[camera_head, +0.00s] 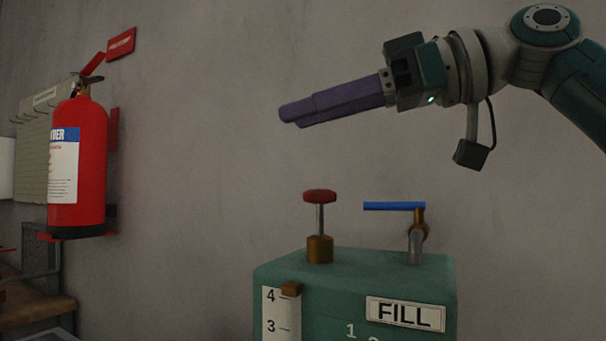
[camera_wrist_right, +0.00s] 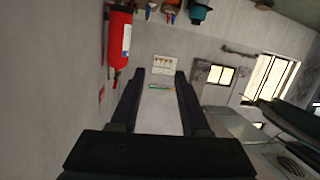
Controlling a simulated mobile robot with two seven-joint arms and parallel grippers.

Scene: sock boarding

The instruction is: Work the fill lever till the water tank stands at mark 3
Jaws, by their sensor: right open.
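The green water tank (camera_head: 265,272) stands at the bottom of the head view, its lower part cut off. A blue fill lever (camera_head: 392,206) lies level on a brass and grey valve above the FILL label (camera_head: 405,314). A white scale (camera_head: 268,312) on the tank's front shows marks 4 and 3. A brown pointer (camera_head: 291,289) sits beside the 4, around or just above its line. My right gripper (camera_head: 290,113) is high above the tank, clear of the lever, pointing left; its open, empty fingers show in the wrist view (camera_wrist_right: 162,76). My left gripper is out of view.
A red-topped plunger (camera_head: 320,197) stands on the tank, left of the lever. A red fire extinguisher (camera_head: 90,165) hangs on the left wall, and it also shows in the wrist view (camera_wrist_right: 119,40). The space between gripper and tank is free.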

